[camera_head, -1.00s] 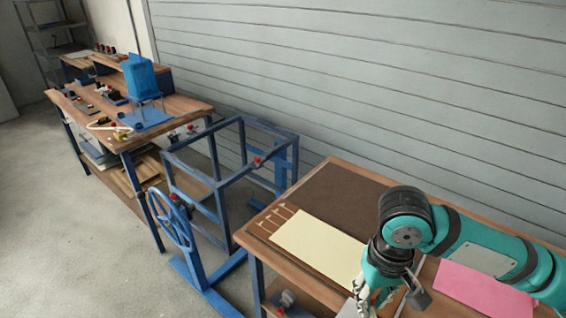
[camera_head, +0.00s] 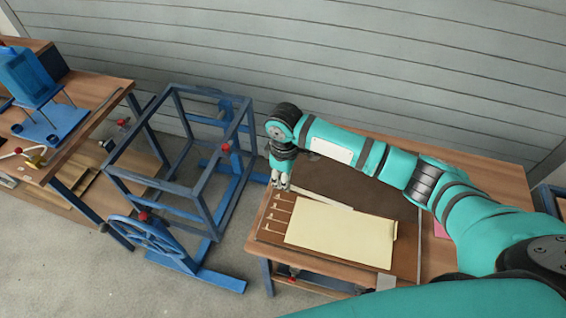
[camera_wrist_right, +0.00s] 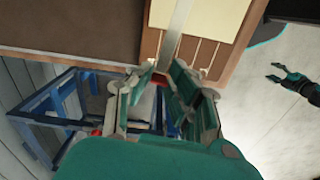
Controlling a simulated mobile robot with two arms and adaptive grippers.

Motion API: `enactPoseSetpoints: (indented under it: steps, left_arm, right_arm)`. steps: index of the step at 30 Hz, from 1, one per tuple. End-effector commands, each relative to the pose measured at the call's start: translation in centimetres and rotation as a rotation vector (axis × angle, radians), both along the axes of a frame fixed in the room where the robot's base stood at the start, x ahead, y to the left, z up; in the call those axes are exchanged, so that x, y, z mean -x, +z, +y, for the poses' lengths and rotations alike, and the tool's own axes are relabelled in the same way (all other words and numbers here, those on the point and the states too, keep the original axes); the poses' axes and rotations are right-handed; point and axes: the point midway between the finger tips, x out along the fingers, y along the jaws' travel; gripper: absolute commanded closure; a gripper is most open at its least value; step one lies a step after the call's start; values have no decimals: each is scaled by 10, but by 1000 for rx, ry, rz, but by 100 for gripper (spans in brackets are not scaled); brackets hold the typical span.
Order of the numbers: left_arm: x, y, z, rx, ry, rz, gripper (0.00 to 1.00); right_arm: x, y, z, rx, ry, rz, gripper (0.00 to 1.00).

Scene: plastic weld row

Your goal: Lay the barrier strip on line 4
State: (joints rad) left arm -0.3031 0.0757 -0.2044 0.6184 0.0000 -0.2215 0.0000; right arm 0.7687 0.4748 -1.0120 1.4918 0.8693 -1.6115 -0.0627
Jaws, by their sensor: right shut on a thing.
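My right gripper (camera_head: 281,184) is over the left end of the board (camera_head: 405,262) on the near table. It is shut on the pale, thin barrier strip (camera_head: 325,199), which runs right from the fingers across the board. In the right wrist view the strip (camera_wrist_right: 179,32) extends up from between the fingertips (camera_wrist_right: 165,72). Several pale lines (camera_head: 280,209) show at the board's left edge; their numbers are not readable. A cream sheet (camera_head: 340,232) lies on the board beside the strip. My left gripper (camera_wrist_right: 280,74) shows at the right of the wrist view, fingers apart, empty.
A blue frame (camera_head: 200,190) with a handwheel (camera_head: 145,238) stands left of the table. A workbench (camera_head: 95,105) with a blue fixture (camera_head: 35,85) is farther left. A pink sheet (camera_head: 440,230) is mostly hidden by my right arm. A ribbed wall closes off the back.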

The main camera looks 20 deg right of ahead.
Motion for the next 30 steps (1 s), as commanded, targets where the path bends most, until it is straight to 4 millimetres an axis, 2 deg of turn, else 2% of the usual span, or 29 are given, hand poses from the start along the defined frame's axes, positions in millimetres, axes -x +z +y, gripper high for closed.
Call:
enactPoseSetpoints:
  steps: [1, 2, 8, 17, 24, 30]
  left_arm:
    - [1, 12, -3, 3, 0, 2, 48]
    - [2, 14, -3, 4, 0, 3, 48]
    - [3, 13, -3, 4, 0, 4, 48]
    - [-5, -8, 6, -7, 5, -7, 48]
    - [-6, -31, 7, -8, 6, -9, 48]
    - [-6, -41, 6, -7, 5, -10, 48]
  right_arm:
    - [-1, 2, 1, 0, 38, 5, 98]
    - [-2, -1, 1, -1, 60, 3, 98]
    - [-5, -13, 0, 0, 124, 0, 98]
    - [-4, -31, 0, 0, 123, 0, 98]
    - [-5, -51, 0, 0, 122, -1, 98]
    - [-5, -60, 0, 0, 122, -2, 98]
